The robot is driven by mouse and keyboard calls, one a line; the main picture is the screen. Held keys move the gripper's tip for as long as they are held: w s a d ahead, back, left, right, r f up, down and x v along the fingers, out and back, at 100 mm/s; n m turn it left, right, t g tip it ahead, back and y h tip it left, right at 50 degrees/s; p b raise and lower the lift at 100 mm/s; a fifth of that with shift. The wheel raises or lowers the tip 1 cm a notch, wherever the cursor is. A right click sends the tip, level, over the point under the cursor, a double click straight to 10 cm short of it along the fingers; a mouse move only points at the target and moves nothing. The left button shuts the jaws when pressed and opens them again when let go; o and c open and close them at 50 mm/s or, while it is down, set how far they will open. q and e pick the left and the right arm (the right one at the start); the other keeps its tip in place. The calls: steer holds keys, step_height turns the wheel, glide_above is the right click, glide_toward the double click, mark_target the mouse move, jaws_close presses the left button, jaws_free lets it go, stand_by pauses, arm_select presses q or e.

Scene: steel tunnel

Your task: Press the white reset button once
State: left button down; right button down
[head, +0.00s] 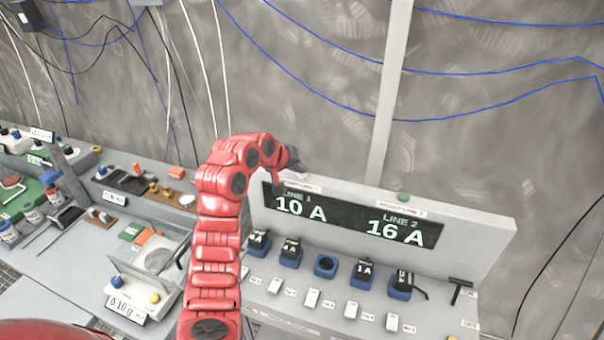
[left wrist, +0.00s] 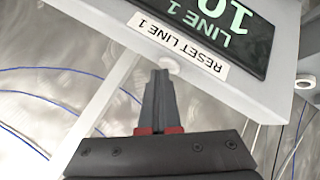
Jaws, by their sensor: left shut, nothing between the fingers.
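The white reset button (left wrist: 170,63) is a small round knob on top of the grey display panel, beside a label reading "RESET LINE 1". In the head view the button (head: 301,175) shows just under the tip of my left gripper (head: 297,163). My left gripper is shut and empty. In the left wrist view its closed fingertips (left wrist: 160,74) are right at the button and partly overlap it; I cannot tell whether they touch. The panel display (head: 350,217) reads LINE 1 10 A and LINE 2 16 A. My right gripper is out of view.
A green button (head: 403,197) sits farther right on the panel top. Below the display stand several blue sockets (head: 325,265), most with black plugs, and white switches (head: 312,298). A scale (head: 133,300) and small parts lie left. Blue cables hang on the wall.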

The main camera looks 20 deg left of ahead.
mark_target(300, 176)
arm_select(q)
steer(key=shift+r, duration=0.85)
steer(key=shift+r, duration=2.5)
steer(key=shift+w, duration=0.1)
